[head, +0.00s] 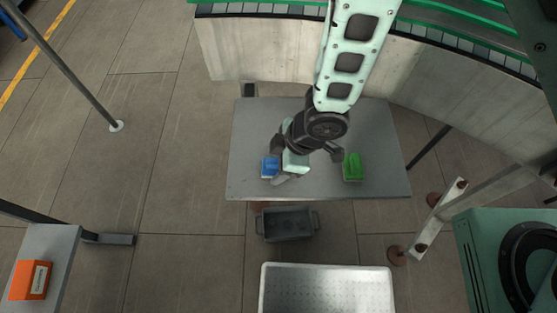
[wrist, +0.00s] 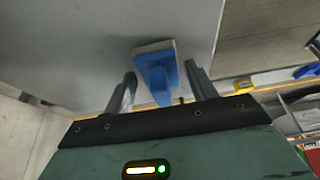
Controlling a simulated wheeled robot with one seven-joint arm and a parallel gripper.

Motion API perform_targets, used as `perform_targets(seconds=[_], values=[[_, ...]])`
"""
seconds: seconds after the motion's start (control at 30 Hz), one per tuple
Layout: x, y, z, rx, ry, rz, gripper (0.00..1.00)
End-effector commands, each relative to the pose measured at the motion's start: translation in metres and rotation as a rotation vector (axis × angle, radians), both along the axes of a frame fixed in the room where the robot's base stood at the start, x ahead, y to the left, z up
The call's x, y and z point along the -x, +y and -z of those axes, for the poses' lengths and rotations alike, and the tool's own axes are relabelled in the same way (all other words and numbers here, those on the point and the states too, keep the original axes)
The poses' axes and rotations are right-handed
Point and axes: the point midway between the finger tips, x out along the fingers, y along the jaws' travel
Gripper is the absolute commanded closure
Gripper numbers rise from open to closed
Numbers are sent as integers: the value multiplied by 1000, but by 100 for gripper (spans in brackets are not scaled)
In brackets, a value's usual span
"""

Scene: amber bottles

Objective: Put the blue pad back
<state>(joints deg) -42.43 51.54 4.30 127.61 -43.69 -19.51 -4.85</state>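The blue pad (head: 270,167), a blue block with a raised handle and a pale underside, lies on the left part of the grey table (head: 375,185). It also shows in the wrist view (wrist: 156,70), between and slightly beyond the fingertips. My gripper (head: 280,165) is low over the table, just right of the pad. In the wrist view my gripper (wrist: 160,77) has its fingers apart, one on each side of the pad's handle, with gaps visible. I cannot tell whether either finger touches it. The near side of the pad is partly hidden in the head view.
A green pad (head: 353,167) lies on the table's right side. A dark grey bin (head: 287,223) is below the table's front edge, with a perforated metal surface (head: 328,290) nearer. An orange box (head: 31,280) is on a side table at left. A curved wall bounds the back.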

Motion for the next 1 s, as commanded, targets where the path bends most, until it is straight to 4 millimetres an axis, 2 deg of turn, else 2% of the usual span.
perform_targets(seconds=[0.27, 0.47, 0.8, 1.0], values=[[0, 0, -1, 0, 0, 0, 37], [-1, -3, -14, -2, 0, 2, 37], [-3, -31, -81, -4, -1, 5, 37], [-3, -42, -106, -1, 1, 2, 37]])
